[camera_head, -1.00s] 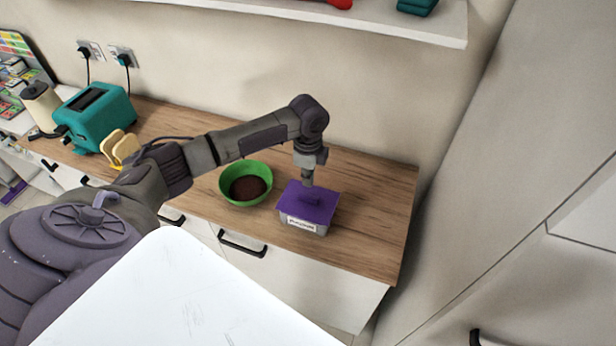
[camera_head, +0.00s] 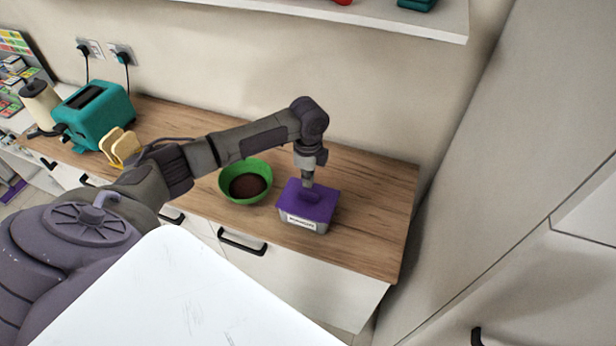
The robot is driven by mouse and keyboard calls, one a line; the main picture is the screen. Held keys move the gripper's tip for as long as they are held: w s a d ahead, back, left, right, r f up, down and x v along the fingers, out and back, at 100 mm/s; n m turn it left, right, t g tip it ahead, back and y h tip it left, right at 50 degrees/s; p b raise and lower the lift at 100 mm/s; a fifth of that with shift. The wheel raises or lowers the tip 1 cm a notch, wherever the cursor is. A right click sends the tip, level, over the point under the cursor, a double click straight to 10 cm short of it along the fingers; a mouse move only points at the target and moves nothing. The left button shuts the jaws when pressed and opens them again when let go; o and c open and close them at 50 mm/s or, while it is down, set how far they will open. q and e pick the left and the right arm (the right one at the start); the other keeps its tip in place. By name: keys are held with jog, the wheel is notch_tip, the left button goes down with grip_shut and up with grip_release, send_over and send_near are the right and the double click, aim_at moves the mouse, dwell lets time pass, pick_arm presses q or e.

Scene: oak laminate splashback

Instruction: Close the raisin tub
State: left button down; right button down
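The raisin tub (camera_head: 301,224) stands on the wooden worktop near its right end, a grey box with a white label on its front. Its purple lid (camera_head: 291,203) lies over the top and looks level; whether it is pressed fully down is too small to tell. My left gripper (camera_head: 309,188) points straight down at the middle of the lid, at a darker purple raised part. Its fingers are small and dark, so their opening and any grip on the lid are unclear. My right gripper is not in view.
A green bowl (camera_head: 230,189) with dark brown contents stands left of the tub. A teal toaster (camera_head: 96,118), bread slices in a rack (camera_head: 122,147) and a cream kettle (camera_head: 40,105) are farther left. A shelf (camera_head: 400,24) hangs above. The worktop right of the tub is clear.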

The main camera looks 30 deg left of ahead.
aim_at(308, 194)
pick_arm(q)
jog(key=shift+f+b, duration=0.95)
jog(key=shift+f, duration=1.15)
notch_tip(308, 194, up, 2)
jog(key=p, duration=0.2)
jog(key=shift+r+p, duration=0.2)
jog(key=shift+p, duration=0.1)
jog(key=shift+r, duration=2.35)
jog(key=shift+f, duration=0.1)
